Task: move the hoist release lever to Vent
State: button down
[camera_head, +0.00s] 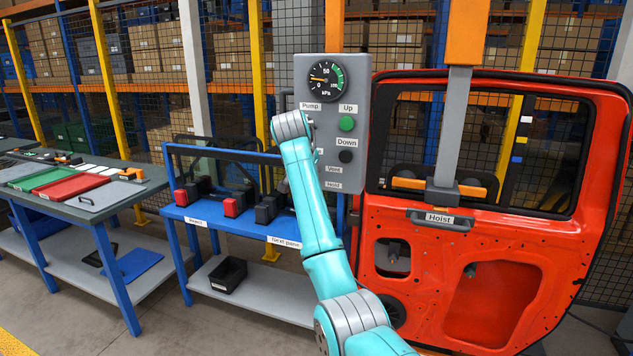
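The grey hoist control panel (361,100) stands upright in the middle of the head view. The Vent label (334,169) is low on its left side, with the Hold label (333,185) just below. The release lever cannot be made out; my teal arm covers the panel's left edge beside these labels. My arm rises from the bottom and its wrist ends at the panel's left edge, below the Pump label (310,106). My gripper is hidden behind the wrist, so its fingers and any contact do not show. The pressure gauge (325,80) needle points left, near the low end.
The panel also has a green Up button (347,123) and a black Down button (345,156). A red door (470,260) hangs at the Hoist bar (440,219) on the right. A blue rack (235,218) and a workbench (110,200) stand left. Some grey floor is clear between them.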

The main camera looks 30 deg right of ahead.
jog(key=shift+r+g+y, duration=0.1)
jog(key=shift+g+y, duration=0.2)
jog(key=shift+y, duration=0.1)
dwell(0.3)
jog(key=c, duration=1.2)
grip_release()
jog(key=shift+r, duration=0.1)
jog(key=v, duration=1.2)
jog(key=shift+a, duration=0.1)
